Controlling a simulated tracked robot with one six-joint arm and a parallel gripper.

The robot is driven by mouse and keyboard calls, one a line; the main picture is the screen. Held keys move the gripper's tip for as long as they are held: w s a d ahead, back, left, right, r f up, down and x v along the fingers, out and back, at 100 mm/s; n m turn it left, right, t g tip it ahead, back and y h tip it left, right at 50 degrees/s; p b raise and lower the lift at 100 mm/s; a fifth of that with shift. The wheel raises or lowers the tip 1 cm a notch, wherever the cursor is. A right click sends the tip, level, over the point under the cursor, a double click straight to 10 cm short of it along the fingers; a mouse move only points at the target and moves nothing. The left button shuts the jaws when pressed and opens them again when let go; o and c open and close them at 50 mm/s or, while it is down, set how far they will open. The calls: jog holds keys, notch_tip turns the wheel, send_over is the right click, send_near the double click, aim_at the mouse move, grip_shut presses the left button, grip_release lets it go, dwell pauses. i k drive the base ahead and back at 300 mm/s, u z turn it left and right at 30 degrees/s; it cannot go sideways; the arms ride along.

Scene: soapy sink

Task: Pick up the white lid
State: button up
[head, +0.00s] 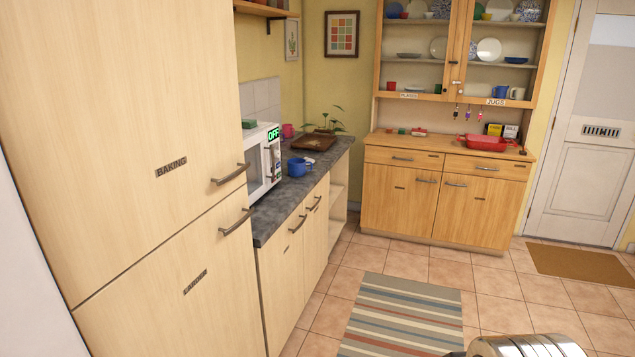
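I cannot make out a white lid in the head view. A pale metallic, rounded part of my arm shows at the bottom edge, right of centre. My gripper's fingers are not in view, so what it holds is hidden. White plates (489,50) stand in the glass-fronted cupboard, but none of them can be told as a lid.
A tall cupboard (150,130) fills the left. The dark counter (275,208) bears a microwave (257,165), a blue pot (299,167) and a plant tray (313,143). A red dish (487,143) sits on the wooden dresser (400,200). The tiled floor, with a striped rug (405,312), is clear.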

aim_at(296, 167)
jog(key=u, duration=0.2)
jog(key=i, duration=1.05)
jog(key=u, duration=0.2)
